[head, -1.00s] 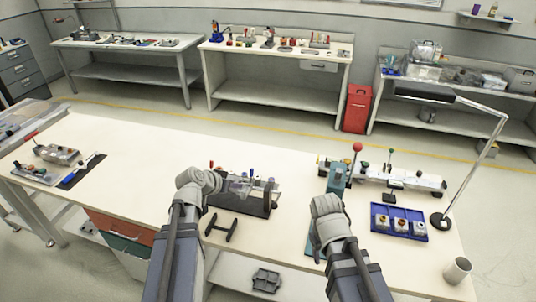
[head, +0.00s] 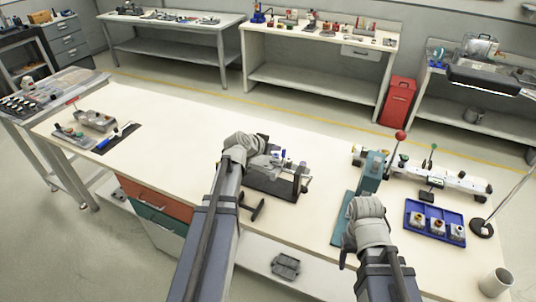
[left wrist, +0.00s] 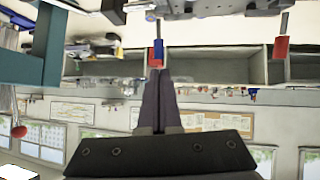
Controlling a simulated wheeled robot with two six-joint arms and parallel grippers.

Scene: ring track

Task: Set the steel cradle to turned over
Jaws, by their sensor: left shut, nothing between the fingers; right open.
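The steel cradle (head: 268,164) is a grey metal piece on a dark base (head: 270,187) at the table's front middle, with blue-tipped pins standing up in the head view. My left gripper (head: 246,150) is at its left end and hides part of it; whether they touch I cannot tell. In the left wrist view, which is upside down, the left fingers (left wrist: 157,75) are shut and empty.
A black T-shaped bar (head: 252,207) lies in front of the cradle. A grey block (head: 286,265) lies on the shelf below. The table's left middle is clear.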

